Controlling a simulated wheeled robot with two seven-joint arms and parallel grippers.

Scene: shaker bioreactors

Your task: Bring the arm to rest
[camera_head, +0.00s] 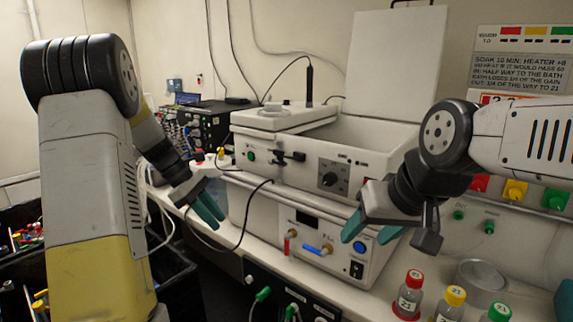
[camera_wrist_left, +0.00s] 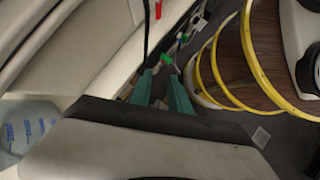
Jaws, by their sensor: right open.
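My left gripper (camera_head: 211,211) hangs in front of the shaker unit at the middle left, its teal fingers pointing down over the bench's front edge. In the left wrist view my left gripper (camera_wrist_left: 160,78) shows a gap between its fingers, with nothing held. My right gripper (camera_head: 371,236) is open and empty, in front of the lower white unit (camera_head: 306,237) and to the left of the bottles. The arm links hide part of the equipment behind them.
An upper unit (camera_head: 334,175) with a raised white lid (camera_head: 395,52) stands on the bench. Bottles with red (camera_head: 409,295), yellow (camera_head: 450,304) and green (camera_head: 497,313) caps stand at the lower right. Black cables hang near my left gripper. Yellow hoops (camera_wrist_left: 235,75) show in the left wrist view.

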